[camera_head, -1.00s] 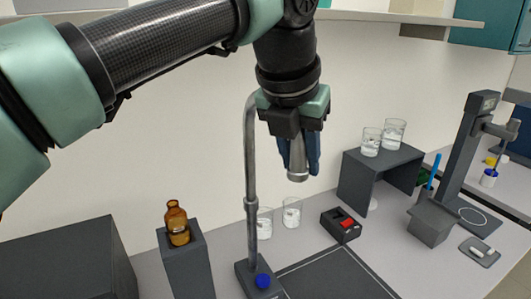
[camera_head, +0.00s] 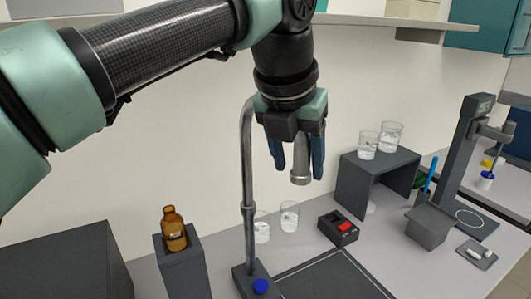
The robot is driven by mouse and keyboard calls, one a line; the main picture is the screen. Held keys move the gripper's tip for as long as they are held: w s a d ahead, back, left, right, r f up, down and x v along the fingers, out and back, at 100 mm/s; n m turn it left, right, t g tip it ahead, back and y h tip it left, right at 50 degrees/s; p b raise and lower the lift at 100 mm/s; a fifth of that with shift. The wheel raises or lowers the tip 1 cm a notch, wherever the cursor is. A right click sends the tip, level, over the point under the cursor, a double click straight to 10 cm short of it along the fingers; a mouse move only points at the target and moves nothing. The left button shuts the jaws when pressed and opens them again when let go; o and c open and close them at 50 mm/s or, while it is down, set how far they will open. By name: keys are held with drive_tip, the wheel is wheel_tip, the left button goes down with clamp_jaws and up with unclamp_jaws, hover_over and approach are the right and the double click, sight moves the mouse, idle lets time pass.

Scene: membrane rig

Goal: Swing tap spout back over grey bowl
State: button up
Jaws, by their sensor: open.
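The tap has a tall grey metal pipe (camera_head: 248,170) rising from a dark base (camera_head: 243,281) with a blue knob (camera_head: 260,286). Its top bends toward my gripper, and the spout's outlet end (camera_head: 301,166) hangs down below it. My gripper (camera_head: 298,172) points down with its two blue fingers spread. The outlet shows between the fingers, with gaps at its sides; whether a finger touches it is unclear. My gripper hides part of the spout. I cannot see a grey bowl in this view.
Two glass beakers (camera_head: 289,217) stand behind the tap. A dark mat (camera_head: 330,278) lies in front, beside a black box with a red switch (camera_head: 338,229). A brown bottle (camera_head: 173,230) stands on a block at left. A dark stand (camera_head: 380,178) holds more beakers at right.

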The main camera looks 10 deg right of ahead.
drive_tip(key=p+v, duration=0.6)
drive_tip(key=v, duration=0.7)
drive_tip(key=shift+p, duration=0.35)
drive_tip(key=shift+w, duration=0.1)
